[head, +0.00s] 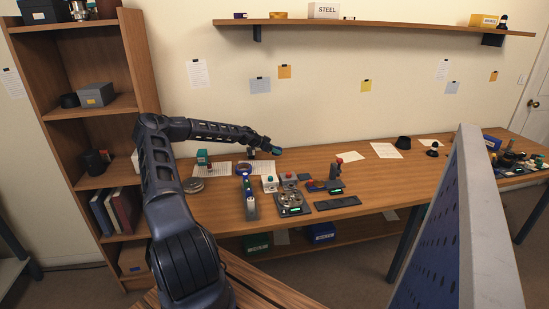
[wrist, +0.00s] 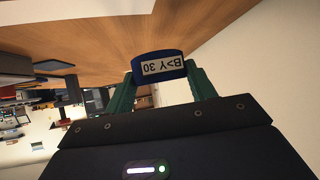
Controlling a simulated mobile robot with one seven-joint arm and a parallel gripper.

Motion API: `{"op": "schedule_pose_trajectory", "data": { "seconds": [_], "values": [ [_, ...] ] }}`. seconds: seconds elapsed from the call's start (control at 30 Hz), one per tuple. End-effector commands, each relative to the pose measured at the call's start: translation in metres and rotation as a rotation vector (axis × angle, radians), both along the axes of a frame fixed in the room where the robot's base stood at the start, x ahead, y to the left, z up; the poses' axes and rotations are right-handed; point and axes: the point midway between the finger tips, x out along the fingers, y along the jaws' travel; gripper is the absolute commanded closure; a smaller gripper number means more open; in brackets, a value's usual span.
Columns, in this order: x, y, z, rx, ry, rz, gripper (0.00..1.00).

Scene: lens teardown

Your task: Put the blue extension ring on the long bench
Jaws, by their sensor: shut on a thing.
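My gripper (wrist: 158,88) has green fingers shut on a dark blue ring-like part (wrist: 158,56), the blue extension ring. It carries a white label reading "B>Y 30", upside down in the wrist view. In the head view my gripper (head: 277,150) is stretched out near the back of the long wooden bench (head: 365,180), and the held part is too small to make out there. A gap to the wood shows in the wrist view, but its size is hard to tell. Another blue ring-shaped thing (head: 243,168) lies on the bench left of centre.
Several small devices stand mid-bench, among them a round metal fixture (head: 291,201) and a dark flat tray (head: 337,203). Papers (head: 384,151) lie at the back right, with bare wood in front of them. A grey-blue panel (head: 450,235) stands in the right foreground. A bookcase (head: 133,60) is at left.

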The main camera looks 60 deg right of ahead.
Motion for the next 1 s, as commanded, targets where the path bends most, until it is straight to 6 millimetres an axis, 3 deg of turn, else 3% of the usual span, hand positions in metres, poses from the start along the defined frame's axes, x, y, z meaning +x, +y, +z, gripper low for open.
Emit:
{"op": "schedule_pose_trajectory", "data": {
  "seconds": [0.17, 0.43, 0.8, 0.83, 0.93, 1.0],
  "values": [
    [0.000, 0.000, -0.009, 0.000, 0.001, 0.001, 0.70],
    [0.000, 0.000, -0.043, 0.000, 0.002, 0.000, 0.70],
    [0.000, 0.000, -0.047, 0.000, 0.001, 0.001, 0.70],
    [0.000, 0.000, -0.047, 0.000, 0.000, 0.000, 0.43],
    [0.000, 0.000, -0.047, 0.000, 0.000, 0.000, 0.23],
    [0.000, 0.000, -0.047, 0.000, 0.000, 0.000, 0.23]
  ]
}}
